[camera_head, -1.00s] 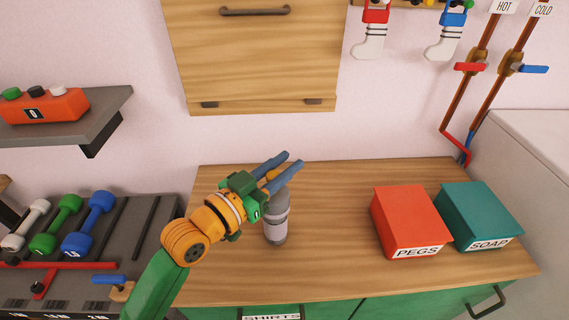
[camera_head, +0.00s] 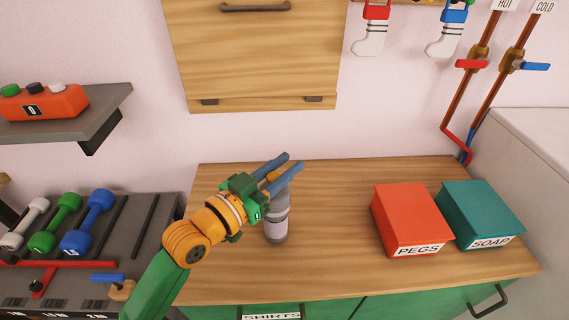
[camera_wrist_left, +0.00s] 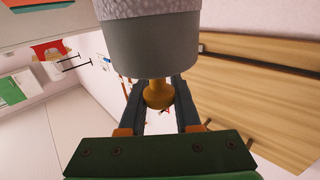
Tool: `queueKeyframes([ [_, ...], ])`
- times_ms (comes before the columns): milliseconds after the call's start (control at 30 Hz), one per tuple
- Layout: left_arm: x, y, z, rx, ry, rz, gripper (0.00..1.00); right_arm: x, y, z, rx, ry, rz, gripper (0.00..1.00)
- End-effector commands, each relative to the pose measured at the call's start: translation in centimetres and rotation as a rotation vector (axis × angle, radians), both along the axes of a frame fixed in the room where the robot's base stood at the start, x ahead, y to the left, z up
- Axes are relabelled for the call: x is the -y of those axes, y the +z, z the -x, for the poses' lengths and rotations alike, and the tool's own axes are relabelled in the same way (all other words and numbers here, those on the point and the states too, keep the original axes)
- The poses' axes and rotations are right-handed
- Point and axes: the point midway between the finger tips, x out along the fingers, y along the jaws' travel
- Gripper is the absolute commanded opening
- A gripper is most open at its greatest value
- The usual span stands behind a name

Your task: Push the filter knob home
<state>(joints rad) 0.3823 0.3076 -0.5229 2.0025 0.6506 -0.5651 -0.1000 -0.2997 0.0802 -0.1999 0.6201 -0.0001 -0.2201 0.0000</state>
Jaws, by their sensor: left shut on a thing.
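The filter knob (camera_head: 271,175) is a small yellow piece at the top of a grey canister (camera_head: 277,222) with a pale band. The canister appears upright over the wooden counter (camera_head: 335,235); I cannot tell whether its base touches it. My left gripper (camera_head: 281,168) is shut on the knob, its two blue-grey fingers on either side. The left wrist view shows the yellow knob (camera_wrist_left: 158,94) between the dark fingers, joined to the grey canister (camera_wrist_left: 152,48). The knob's seat is partly hidden. My right gripper is not in view.
A red PEGS box (camera_head: 408,215) and a teal SOAP box (camera_head: 480,212) stand on the right of the counter. Dumbbells (camera_head: 90,225) sit on a rack at left. A wooden cabinet (camera_head: 250,60) hangs above. The counter's middle is clear.

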Motion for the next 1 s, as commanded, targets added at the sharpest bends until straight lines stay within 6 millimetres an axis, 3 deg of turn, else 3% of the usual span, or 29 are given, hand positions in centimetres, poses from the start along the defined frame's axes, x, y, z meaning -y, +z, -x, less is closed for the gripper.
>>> queueKeyframes([
  [67,0.0,-1.6,0.0,-0.006,0.0,-0.003,0.0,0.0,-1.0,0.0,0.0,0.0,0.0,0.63],
  [300,0.0,-1.6,0.0,-0.011,0.0,-0.006,0.0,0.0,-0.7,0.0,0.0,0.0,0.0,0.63],
  [333,0.0,-1.6,0.0,-0.012,0.0,-0.006,0.37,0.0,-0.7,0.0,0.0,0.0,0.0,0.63],
  [433,0.0,-1.5,0.0,-0.011,0.0,-0.005,0.64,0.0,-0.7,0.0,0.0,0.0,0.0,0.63],
  [767,-0.3,-1.4,0.3,-0.006,0.0,-0.003,0.64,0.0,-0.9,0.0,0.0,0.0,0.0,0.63],
  [1000,-3.8,-1.8,3.7,-0.006,0.001,-0.008,0.64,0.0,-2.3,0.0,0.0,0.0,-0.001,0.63],
])
